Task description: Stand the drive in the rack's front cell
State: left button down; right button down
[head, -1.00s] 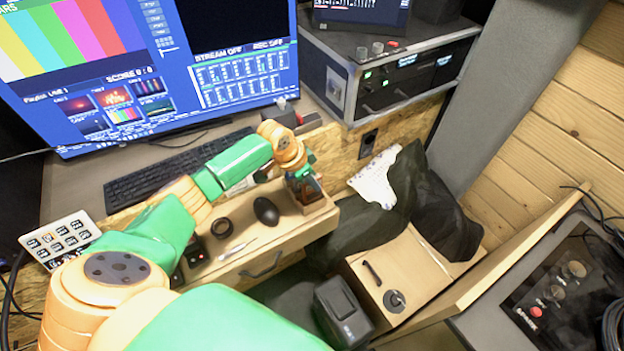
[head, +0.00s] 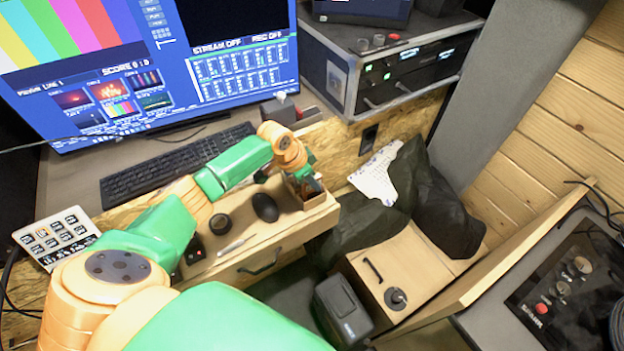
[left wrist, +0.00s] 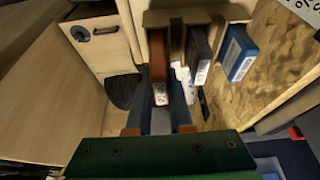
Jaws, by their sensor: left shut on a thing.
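A small wooden rack (head: 317,202) stands at the right end of the open drawer. In the left wrist view the rack (left wrist: 186,18) is at the top centre. My left gripper (head: 306,181) reaches down over the rack in the head view. In the left wrist view its fingers (left wrist: 161,80) are shut on a reddish-brown drive (left wrist: 157,55), at the rack's left side. Whether the drive rests on the rack's floor is hidden. A dark drive (left wrist: 199,52) and a blue drive (left wrist: 238,54) are to its right. My right gripper is not in view.
A keyboard (head: 170,165) lies behind on the desk. A dark bag (head: 440,205) is to the right.

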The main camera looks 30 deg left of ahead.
pick_arm(q)
jog(key=shift+f+b, duration=0.9)
jog(key=shift+f, duration=0.35)
jog(key=c, duration=0.7)
grip_release()
jog(key=shift+c, duration=0.2)
